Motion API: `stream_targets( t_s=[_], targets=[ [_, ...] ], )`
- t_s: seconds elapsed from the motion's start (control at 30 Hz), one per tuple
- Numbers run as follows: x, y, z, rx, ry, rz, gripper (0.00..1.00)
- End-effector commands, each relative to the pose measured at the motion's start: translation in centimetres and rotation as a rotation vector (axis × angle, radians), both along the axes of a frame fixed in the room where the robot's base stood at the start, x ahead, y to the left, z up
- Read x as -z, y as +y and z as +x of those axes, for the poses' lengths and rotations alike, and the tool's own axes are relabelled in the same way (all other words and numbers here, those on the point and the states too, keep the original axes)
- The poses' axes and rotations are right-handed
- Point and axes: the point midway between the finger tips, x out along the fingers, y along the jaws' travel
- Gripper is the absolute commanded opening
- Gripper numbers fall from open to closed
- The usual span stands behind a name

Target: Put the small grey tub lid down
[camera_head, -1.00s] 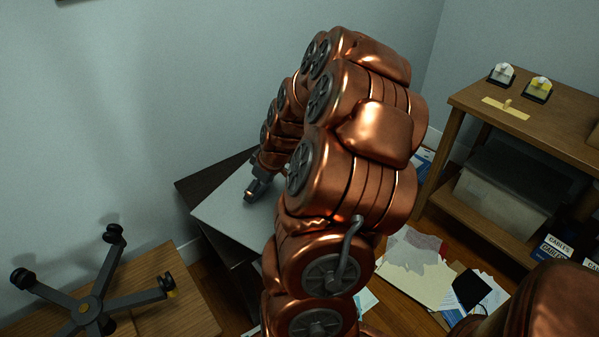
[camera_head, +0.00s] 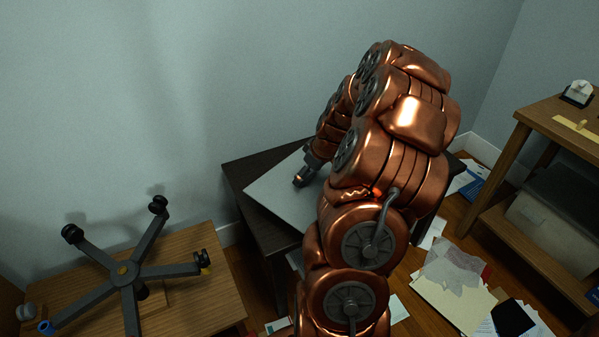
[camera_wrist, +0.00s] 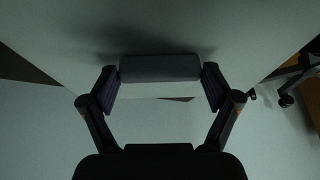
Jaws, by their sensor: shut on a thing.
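In the wrist view, my gripper (camera_wrist: 160,84) is shut on the small grey tub lid (camera_wrist: 160,68), which shows edge-on as a rounded grey bar between the two fingers. A pale surface lies beyond the lid, with a dark shadow close to it; I cannot tell whether they touch. In the head view, my gripper (camera_head: 302,178) is at the end of my copper arm, over a pale grey panel (camera_head: 268,192) on a dark table (camera_head: 240,170). The lid is not clearly visible there, and my arm hides part of the panel and table.
A wooden table (camera_head: 215,275) at the lower left holds an upturned chair base (camera_head: 127,272). A wooden shelf unit (camera_head: 515,150) stands at the right. Papers (camera_head: 455,280) litter the floor between. The wall is close behind the dark table.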

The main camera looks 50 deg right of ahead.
Motion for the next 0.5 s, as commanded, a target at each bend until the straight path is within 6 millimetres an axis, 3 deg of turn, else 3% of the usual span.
stream_targets(
  t_s=[0.2, 0.5],
  targets=[
    [0.4, -1.1, 3.7, -0.002, 0.000, -0.001, 0.53],
    [0.6, -1.6, 5.4, 0.000, 0.001, 0.001, 0.53]
  ],
)
